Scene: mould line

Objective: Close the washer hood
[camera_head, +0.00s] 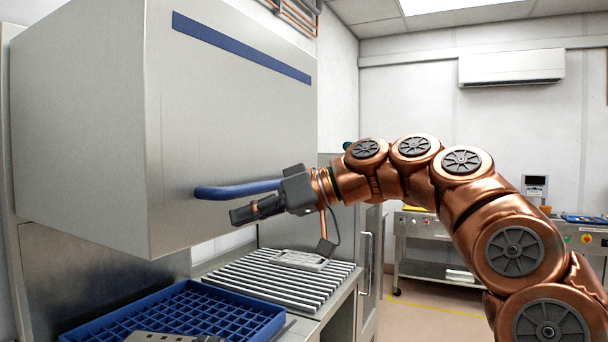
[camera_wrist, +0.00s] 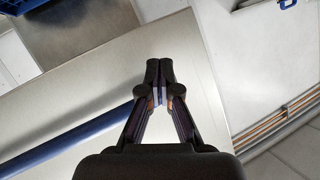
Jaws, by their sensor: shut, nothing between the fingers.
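The washer hood (camera_head: 230,120) is a large grey metal box with a blue stripe, raised at the left of the head view. A gap shows between its lower edge and the counter. Its blue bar handle (camera_head: 236,190) sticks out from the lower front face. My gripper (camera_head: 238,217) is shut and empty, just in front of and slightly below the handle. In the wrist view the shut fingertips (camera_wrist: 159,68) point along the hood's face (camera_wrist: 95,85), with the blue handle (camera_wrist: 70,143) to their left. I cannot tell whether the fingers touch the handle.
A blue gridded crate (camera_head: 205,312) stands on the counter below the hood. A slatted roller rack (camera_head: 285,280) with a small grey tray (camera_head: 300,259) lies to its right. Another workbench (camera_head: 440,235) stands at the back right. The floor between is clear.

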